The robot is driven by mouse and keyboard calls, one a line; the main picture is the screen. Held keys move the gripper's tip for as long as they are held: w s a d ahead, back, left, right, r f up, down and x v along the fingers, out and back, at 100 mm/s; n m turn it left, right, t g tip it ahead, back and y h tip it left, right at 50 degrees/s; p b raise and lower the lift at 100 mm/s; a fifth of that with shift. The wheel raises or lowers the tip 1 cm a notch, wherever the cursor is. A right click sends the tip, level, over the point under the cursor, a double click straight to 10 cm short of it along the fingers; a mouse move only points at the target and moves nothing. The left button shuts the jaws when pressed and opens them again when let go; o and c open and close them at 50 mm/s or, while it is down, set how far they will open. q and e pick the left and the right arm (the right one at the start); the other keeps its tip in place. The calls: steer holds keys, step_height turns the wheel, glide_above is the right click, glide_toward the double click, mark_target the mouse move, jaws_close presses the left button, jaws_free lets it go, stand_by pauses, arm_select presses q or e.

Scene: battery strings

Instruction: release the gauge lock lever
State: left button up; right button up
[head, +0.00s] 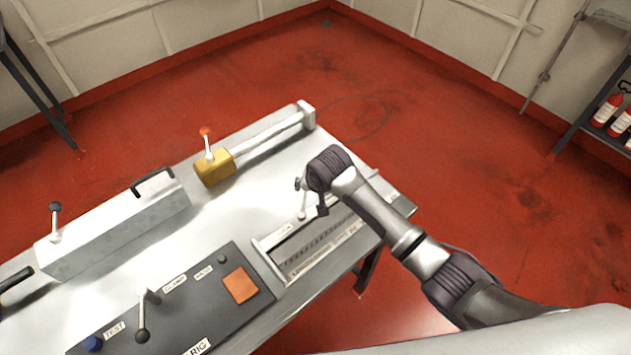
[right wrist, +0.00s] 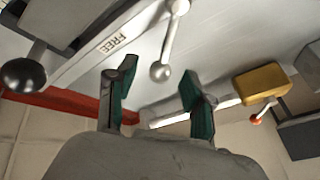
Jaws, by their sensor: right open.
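A small lever with a pale ball knob stands by the gauge (head: 328,258) on the bench's right part; I take it as the gauge lock lever (head: 302,213). In the right wrist view the lever (right wrist: 160,72) slants beside a strip marked FREE. My right gripper (head: 310,197) is at the lever, partly hidden by its own wrist in the head view. In the right wrist view the right gripper (right wrist: 157,90) is open, with the pale knob showing between and just beyond its fingertips. Contact cannot be told. My left gripper is not in view.
A yellow block (head: 215,169) with a red-knobbed lever stands behind. A dark panel (head: 190,300) with a lever and orange square lies left of the gauge. A black-knobbed lever (right wrist: 25,75) is left in the right wrist view. Bare metal bench lies between.

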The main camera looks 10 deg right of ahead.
steer(key=v, duration=0.6)
steer(key=shift+r, duration=0.2)
steer(key=shift+d, duration=0.1)
steer(key=s+d+f+n+g+h, duration=0.15)
steer(key=s+d, duration=0.35)
steer(key=s, duration=0.5)
steer(key=s+d+n, duration=0.2)
steer(key=s+d, duration=0.3)
steer(key=s, duration=0.5)
steer(key=s+d+n, duration=0.2)
steer(key=s+d, duration=0.3)
steer(key=s, duration=0.5)
step_height(320, 180, down, 31)
steer(key=s+g+b, duration=0.2)
steer(key=b, duration=0.1)
steer(key=s+d+f+b, duration=0.1)
steer(key=s+d+f, duration=0.1)
steer(key=s+f, duration=1.3)
steer(key=shift+s+d+f+g, duration=0.25)
steer(key=shift+s+f+g, duration=0.1)
steer(key=shift+s+f, duration=0.05)
